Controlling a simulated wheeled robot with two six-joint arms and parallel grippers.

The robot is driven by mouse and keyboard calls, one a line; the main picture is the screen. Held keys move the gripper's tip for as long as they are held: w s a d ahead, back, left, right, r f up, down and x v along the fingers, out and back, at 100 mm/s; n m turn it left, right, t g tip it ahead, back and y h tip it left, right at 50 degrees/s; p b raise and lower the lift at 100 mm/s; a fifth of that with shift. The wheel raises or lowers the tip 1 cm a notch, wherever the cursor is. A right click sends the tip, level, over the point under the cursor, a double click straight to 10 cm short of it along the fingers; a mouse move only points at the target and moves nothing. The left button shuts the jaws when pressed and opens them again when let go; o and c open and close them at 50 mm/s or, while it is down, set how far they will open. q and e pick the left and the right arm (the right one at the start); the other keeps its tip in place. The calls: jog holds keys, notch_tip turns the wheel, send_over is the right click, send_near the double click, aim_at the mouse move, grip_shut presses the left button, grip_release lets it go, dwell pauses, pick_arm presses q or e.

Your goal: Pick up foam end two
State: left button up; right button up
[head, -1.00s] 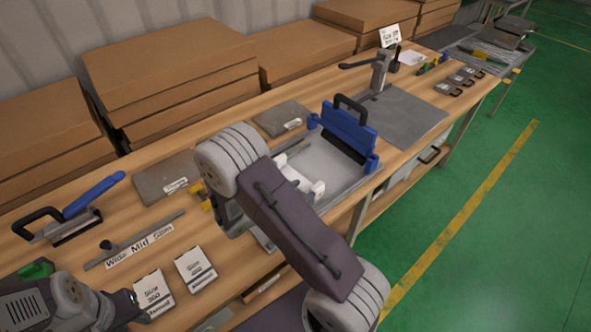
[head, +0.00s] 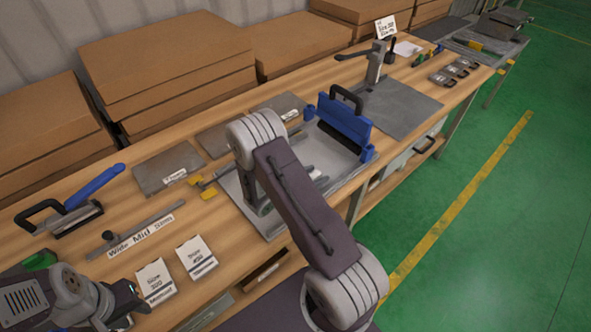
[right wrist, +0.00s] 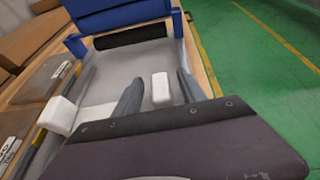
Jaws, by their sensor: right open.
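Two white foam blocks show in the right wrist view. One white block (right wrist: 160,88) lies on the grey plate between the fingers of my right gripper (right wrist: 160,74), with a gap on both sides. The other white block (right wrist: 58,116) is at the left, beside the plate's edge. I cannot tell by marking which is end two. My right gripper is open and points down the plate. In the head view my right arm hides most of the foam; only a bit of white (head: 316,174) shows. My left gripper (head: 132,298) is at the lower left, its fingers unclear.
A blue press bar with a black handle (head: 345,120) spans the far end of the grey plate (head: 268,226). Yellow-handled clips (head: 208,194), labelled grey plates (head: 168,168) and size cards (head: 196,257) lie to the left. Cardboard boxes (head: 165,60) line the back.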

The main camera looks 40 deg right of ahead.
jog(key=shift+s+a+r, duration=0.1)
jog(key=shift+a+r, duration=0.05)
jog(key=shift+a, duration=0.05)
jog(key=c, duration=0.3)
grip_shut()
notch_tip(320, 180, up, 4)
jog(key=s+d+r+p, duration=0.2)
jog(key=s+r+p, duration=0.5)
jog(key=s+p, duration=0.4)
jog(key=shift+s+d, duration=0.2)
jog(key=shift+d, duration=0.15)
